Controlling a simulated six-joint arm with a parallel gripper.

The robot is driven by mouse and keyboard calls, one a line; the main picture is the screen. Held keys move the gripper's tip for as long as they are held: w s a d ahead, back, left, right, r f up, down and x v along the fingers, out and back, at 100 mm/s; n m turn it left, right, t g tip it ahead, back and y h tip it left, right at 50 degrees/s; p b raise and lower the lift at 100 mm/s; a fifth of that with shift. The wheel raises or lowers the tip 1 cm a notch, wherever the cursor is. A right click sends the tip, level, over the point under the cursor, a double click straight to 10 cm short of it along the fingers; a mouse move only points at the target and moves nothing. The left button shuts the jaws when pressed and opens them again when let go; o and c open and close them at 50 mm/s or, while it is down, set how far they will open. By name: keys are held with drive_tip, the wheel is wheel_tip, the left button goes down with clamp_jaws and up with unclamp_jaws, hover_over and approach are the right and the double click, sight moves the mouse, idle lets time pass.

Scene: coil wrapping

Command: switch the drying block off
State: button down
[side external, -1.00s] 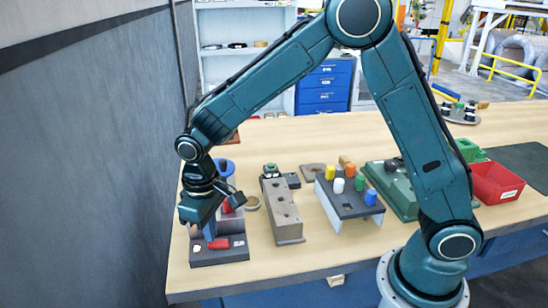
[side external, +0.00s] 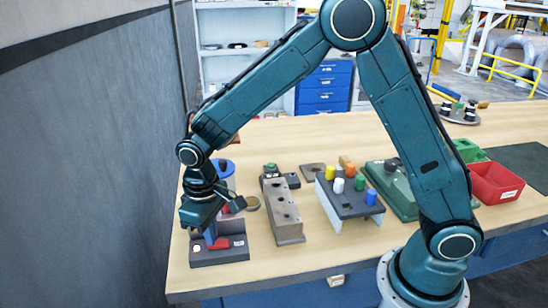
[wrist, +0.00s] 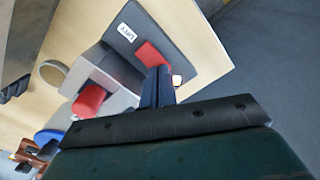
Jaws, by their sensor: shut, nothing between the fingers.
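The drying block is a dark grey base (side external: 222,256) at the left front of the table; in the wrist view its plate (wrist: 185,35) carries a white label (wrist: 127,33). A red switch (side external: 220,243) sits on it, also seen in the wrist view (wrist: 150,54). A small pale lamp (side external: 197,248) is beside the switch; in the wrist view it looks bright with a reddish edge (wrist: 177,80). My gripper (side external: 210,240) points down with its blue fingers shut and empty, tips right at the switch. I cannot tell whether they touch it. The fingers hide part of the switch.
A grey block with a red piece (wrist: 90,100) stands behind the plate, close to my gripper. A blue-topped spool (side external: 224,167) and a ring (side external: 252,204) are farther back. A grey-brown holed block (side external: 284,212) and a rack of coloured caps (side external: 350,200) stand to the right.

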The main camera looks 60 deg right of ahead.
drive_tip(key=shift+f, duration=0.3)
idle(0.4)
drive_tip(key=shift+r, duration=3.55)
drive_tip(key=shift+d+r, duration=0.1)
drive_tip(key=s+d+r+m+t, duration=0.1)
drive_tip(key=s+d+r+t, duration=0.2)
drive_tip(key=s+d+r, duration=0.75)
drive_tip(key=s+d+r+m+t, duration=0.1)
drive_tip(key=s+d, duration=0.1)
drive_tip(key=s, duration=0.4)
drive_tip(key=s+d+m+t, duration=0.1)
drive_tip(key=s+d, duration=0.1)
drive_tip(key=s, duration=0.4)
drive_tip(key=shift+s+d+r+t, duration=0.25)
drive_tip(key=shift+d+r+t, duration=0.05)
drive_tip(key=shift+d+r, duration=0.1)
